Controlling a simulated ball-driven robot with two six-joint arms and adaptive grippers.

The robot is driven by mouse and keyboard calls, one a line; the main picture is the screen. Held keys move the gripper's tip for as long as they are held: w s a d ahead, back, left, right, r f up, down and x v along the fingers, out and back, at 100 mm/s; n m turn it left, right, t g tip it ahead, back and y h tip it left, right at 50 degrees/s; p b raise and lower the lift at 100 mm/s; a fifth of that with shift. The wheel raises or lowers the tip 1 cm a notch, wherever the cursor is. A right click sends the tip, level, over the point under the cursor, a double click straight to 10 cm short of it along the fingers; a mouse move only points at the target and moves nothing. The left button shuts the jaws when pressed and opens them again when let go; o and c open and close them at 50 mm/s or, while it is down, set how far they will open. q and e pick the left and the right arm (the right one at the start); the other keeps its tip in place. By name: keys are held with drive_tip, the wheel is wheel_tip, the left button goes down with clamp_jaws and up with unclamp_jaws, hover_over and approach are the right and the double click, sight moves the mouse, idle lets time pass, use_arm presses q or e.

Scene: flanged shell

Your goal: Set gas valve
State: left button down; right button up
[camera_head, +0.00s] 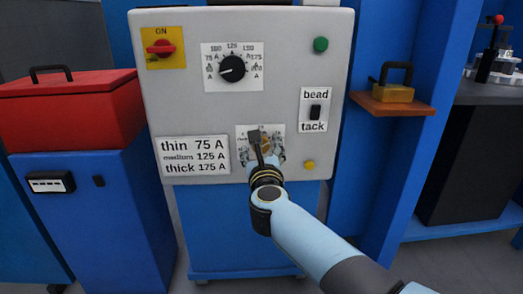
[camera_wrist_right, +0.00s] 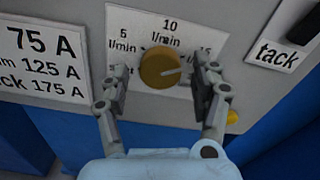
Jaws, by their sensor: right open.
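The gas valve is a round brass-yellow knob (camera_wrist_right: 160,68) on a white scale plate (camera_wrist_right: 187,22) in the right wrist view. Its pale pointer line points right and slightly up, toward the partly hidden 15 mark. The 5 and 10 l/min marks are readable. My right gripper (camera_wrist_right: 163,76) is open, with one finger on each side of the knob. Gaps show between the fingers and the knob. In the head view my right gripper (camera_head: 265,146) covers most of the valve and its plate. My left gripper is not in view.
The grey panel (camera_head: 185,100) also carries a red switch (camera_head: 161,48), a black current dial (camera_head: 232,68), a green button (camera_head: 320,44), a bead/tack switch (camera_head: 315,112) and a yellow button (camera_head: 309,165). A thickness chart (camera_head: 190,155) is left of the valve.

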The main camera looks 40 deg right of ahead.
drive_tip(key=v, duration=0.7)
drive_tip(key=shift+s, duration=0.25)
drive_tip(key=shift+a, duration=0.1)
